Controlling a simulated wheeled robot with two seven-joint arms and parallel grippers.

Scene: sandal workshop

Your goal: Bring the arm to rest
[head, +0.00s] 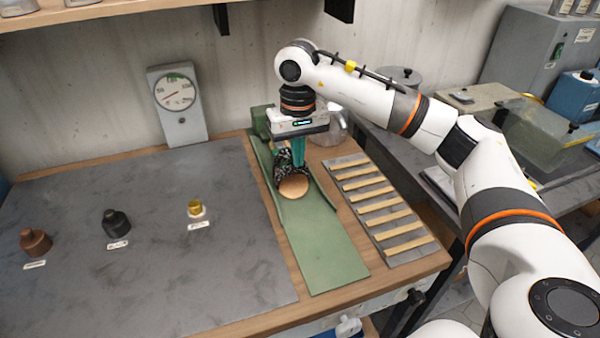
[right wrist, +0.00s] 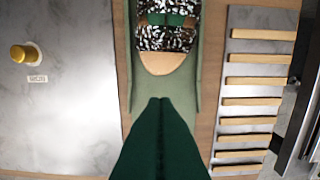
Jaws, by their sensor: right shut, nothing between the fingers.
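My right arm (head: 480,190) reaches in from the right in the head view. Its gripper (head: 298,168) points down over the green holder (head: 325,240), just by the sandal. In the right wrist view the green fingers (right wrist: 160,105) are together with nothing between them. The sandal (head: 293,187) has a tan sole and black-and-white patterned straps and lies in the green holder. It also shows in the right wrist view (right wrist: 165,62), ahead of the fingertips. The gripper hides part of the sandal in the head view. My left gripper is not in view.
A slatted rack (head: 380,210) lies right of the holder. A brown pot (head: 35,241), a black pot (head: 115,223) and a yellow-topped pot (head: 195,208) stand on the grey mat (head: 150,275). A dial gauge (head: 176,105) stands behind. A shelf (head: 110,10) overhangs the back left.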

